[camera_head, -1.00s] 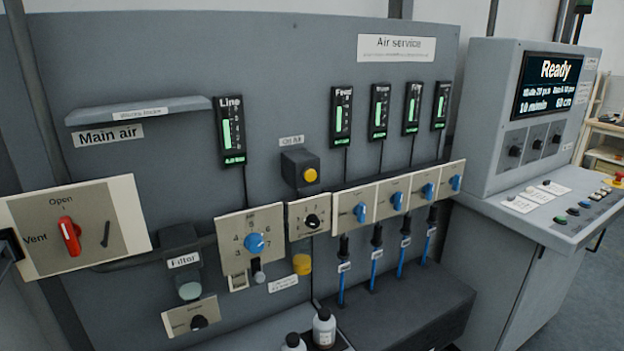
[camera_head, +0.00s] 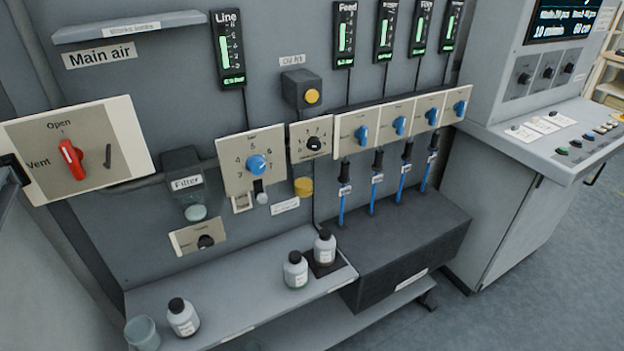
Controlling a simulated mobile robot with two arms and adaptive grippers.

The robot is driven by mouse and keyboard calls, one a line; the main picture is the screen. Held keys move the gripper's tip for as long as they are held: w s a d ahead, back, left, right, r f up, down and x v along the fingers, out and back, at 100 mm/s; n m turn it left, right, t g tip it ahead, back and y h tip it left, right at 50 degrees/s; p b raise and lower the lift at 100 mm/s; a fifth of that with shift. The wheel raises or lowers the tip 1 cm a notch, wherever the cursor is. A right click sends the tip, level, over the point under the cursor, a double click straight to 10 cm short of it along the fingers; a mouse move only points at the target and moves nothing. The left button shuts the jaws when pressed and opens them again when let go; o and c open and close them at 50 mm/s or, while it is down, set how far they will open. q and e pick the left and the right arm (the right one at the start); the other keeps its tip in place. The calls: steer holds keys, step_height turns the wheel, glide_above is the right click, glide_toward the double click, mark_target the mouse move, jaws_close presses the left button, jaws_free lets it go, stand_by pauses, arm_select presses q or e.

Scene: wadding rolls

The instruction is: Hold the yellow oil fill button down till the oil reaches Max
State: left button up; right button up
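The yellow oil fill button (camera_head: 312,96) sits on the front of a dark box (camera_head: 297,84) on the grey panel, under a small label that seems to read "Oil fill". A plate with a black knob (camera_head: 314,144) is just below the box. A yellow round part (camera_head: 303,187) sits under that plate; I cannot tell whether it holds the oil. No oil level or Max mark is readable. Neither of my grippers is in view, and nothing touches the button.
A shelf (camera_head: 235,315) below carries several white bottles with black caps and a cup (camera_head: 142,332). A dark block (camera_head: 405,250) stands right of it. A red valve handle (camera_head: 71,159) is at left, blue knobs in the middle, a control console (camera_head: 560,140) at right.

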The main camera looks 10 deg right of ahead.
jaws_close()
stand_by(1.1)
